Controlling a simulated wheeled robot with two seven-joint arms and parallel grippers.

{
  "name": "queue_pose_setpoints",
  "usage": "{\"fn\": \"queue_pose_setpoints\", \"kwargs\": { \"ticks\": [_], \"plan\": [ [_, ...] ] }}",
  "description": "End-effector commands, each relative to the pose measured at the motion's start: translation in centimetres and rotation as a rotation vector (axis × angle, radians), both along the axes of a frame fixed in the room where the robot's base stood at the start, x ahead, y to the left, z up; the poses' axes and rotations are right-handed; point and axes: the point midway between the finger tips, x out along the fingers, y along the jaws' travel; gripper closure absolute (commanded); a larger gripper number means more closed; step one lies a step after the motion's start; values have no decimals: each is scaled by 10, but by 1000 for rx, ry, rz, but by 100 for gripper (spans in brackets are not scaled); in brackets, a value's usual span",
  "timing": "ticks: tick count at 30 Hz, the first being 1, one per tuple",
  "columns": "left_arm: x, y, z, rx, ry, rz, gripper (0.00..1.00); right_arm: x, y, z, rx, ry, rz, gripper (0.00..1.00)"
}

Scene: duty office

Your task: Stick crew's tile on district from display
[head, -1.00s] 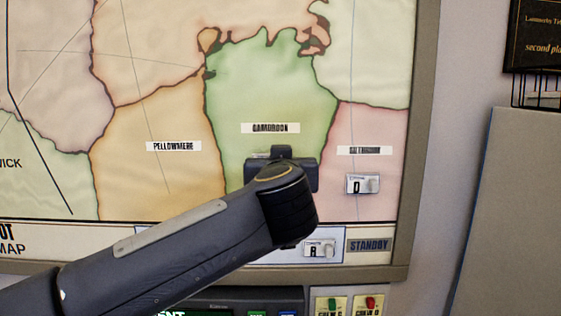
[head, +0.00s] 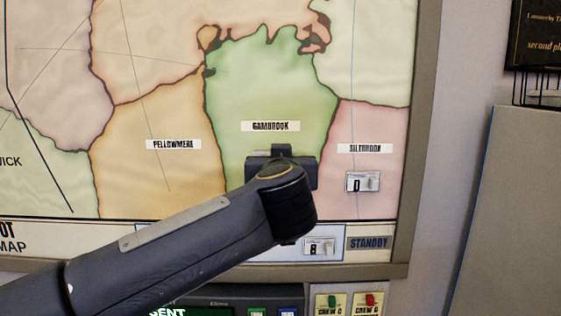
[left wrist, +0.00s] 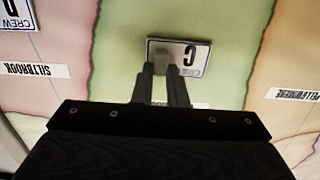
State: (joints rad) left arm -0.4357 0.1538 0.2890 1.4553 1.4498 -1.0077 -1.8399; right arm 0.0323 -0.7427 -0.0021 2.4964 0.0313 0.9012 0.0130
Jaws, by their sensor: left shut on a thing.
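The crew tile C (left wrist: 196,62) is a white tile with a dark border, seen upside down in the left wrist view. My left gripper (left wrist: 163,72) is shut on its small grey knob. The tile is in front of the green Gambrook district (head: 270,80), below the Gambrook label (head: 270,126); whether it touches the map I cannot tell. In the head view my left gripper's dark body (head: 281,172) and arm hide the tile. My right gripper is not in view.
Tile D (head: 362,182) is on pink Siltbrook (head: 372,125). Tile B (head: 318,246) is on the strip beside the Standby label (head: 368,244). Orange Pellowmere (head: 155,185) is bare. Crew switches (head: 332,304) are below the map frame (head: 398,272).

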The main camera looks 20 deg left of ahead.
Motion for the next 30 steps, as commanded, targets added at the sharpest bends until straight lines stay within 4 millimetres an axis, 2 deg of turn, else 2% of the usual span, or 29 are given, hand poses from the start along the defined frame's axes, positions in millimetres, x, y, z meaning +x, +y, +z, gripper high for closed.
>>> {"fn": "queue_pose_setpoints", "kwargs": {
  "ticks": [1,6,7,17,30],
  "plan": [
    [-1,-1,1,-1,-1,-2,86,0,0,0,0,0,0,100],
    [-1,-1,1,-1,-1,-2,64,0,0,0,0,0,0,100],
    [-1,-1,1,-1,-1,-2,62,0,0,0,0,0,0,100],
    [-6,-2,1,-1,-2,-3,62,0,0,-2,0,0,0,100],
    [-68,-20,3,-1,-1,-3,62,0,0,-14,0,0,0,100]
  ]
}}
